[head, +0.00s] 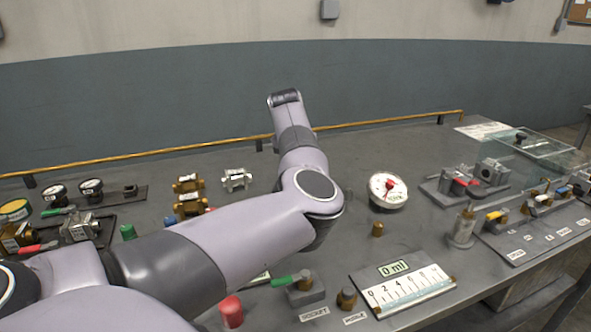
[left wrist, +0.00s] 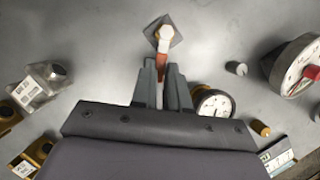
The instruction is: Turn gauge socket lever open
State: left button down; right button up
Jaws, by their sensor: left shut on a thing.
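In the left wrist view the gauge socket (left wrist: 167,36) has a white hex top, a brass ring and a grey diamond-set square base. Its orange-red lever (left wrist: 162,66) points from the socket toward my left gripper (left wrist: 162,80). The fingers are shut on the lever's outer end. A small white-faced gauge (left wrist: 213,105) lies just right of the fingers, partly covered by the gripper. In the head view my arm hides the socket, lever and left gripper. My right gripper is in neither view.
A large red-needled gauge (head: 388,190) stands right of my arm, with a brass plug (head: 377,229) nearer. A silver valve (head: 236,179) and brass valves (head: 188,190) stand left. A 0 ml scale (head: 403,287) lies in front. A brass rail (head: 160,150) runs along the back edge.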

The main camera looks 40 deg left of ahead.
pick_arm(q)
jog(key=d+n, duration=0.1)
jog(key=n, duration=0.1)
jog(key=w+d+n+g+y, duration=0.1)
jog(key=n, duration=0.1)
jog(key=shift+n+b, duration=0.3)
jog(key=shift+w+d+n+g+y+p, duration=0.25)
jog(key=shift+w+n+g+y, duration=0.15)
jog(key=shift+n, duration=0.75)
jog(key=shift+w+d+n+g+y+p, duration=0.2)
jog(key=shift+w+d+n+g+y, duration=0.15)
jog(key=shift+n, duration=0.8)
jog(key=shift+a, duration=0.1)
jog(key=c, duration=1.1)
grip_release()
jog(key=shift+w, duration=0.1)
jog(key=shift+v, duration=3.6)
